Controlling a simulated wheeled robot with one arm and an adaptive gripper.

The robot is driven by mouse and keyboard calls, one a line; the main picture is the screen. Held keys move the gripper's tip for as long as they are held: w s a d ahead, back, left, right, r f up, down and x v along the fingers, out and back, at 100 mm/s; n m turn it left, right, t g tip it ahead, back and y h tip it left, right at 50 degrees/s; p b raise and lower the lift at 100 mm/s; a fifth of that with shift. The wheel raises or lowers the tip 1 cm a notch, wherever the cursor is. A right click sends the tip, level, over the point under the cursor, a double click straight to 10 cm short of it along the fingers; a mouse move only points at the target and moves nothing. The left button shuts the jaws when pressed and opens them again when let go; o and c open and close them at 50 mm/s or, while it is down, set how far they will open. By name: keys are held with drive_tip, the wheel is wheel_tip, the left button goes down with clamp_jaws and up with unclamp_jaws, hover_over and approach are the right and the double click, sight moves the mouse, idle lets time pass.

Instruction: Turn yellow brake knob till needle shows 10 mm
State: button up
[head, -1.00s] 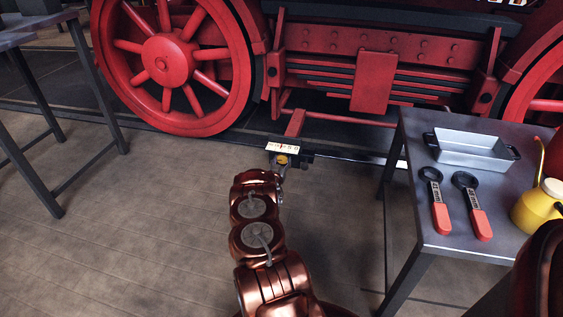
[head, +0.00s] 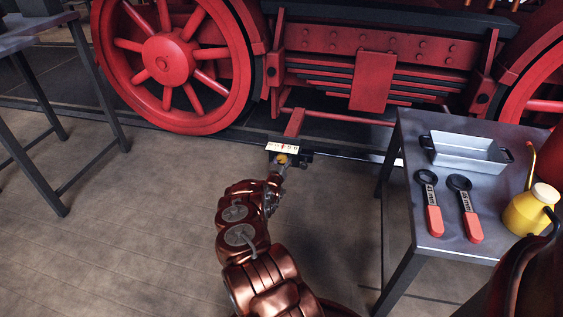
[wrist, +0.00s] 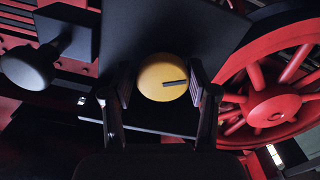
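The yellow brake knob (wrist: 163,77) is in the middle of the wrist view, round, with a dark pointer line toward its right side. My gripper (wrist: 160,85) has one finger on each side of the knob; the right finger is very close to it, and a small gap seems to show at the left. I cannot tell whether either pad touches. In the head view the knob (head: 282,158) is a small yellow spot beyond my gripper (head: 280,169). The white scale plate (head: 283,148) sits just above it with a small red needle near its middle; its figures are too small to read.
A dark round handle (wrist: 28,66) stands left of the knob in the wrist view. A red wheel (head: 172,62) is behind at left. At right a table (head: 440,215) holds a metal tray (head: 468,150), two red-handled wrenches (head: 432,213) and a yellow oil can (head: 530,212).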

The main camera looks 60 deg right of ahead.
sight(282, 160)
drive_tip(key=o, duration=0.3)
drive_tip(key=shift+s, duration=0.15)
drive_tip(key=shift+o, duration=0.2)
drive_tip(key=shift+a, duration=0.1)
drive_tip(key=shift+w+v, duration=0.1)
drive_tip(key=shift+v, duration=1.05)
drive_tip(key=shift+w+v, duration=0.15)
drive_tip(key=shift+v, duration=1)
drive_tip(key=v, duration=0.7)
drive_tip(key=shift+s, duration=0.2)
drive_tip(key=shift+a, duration=0.1)
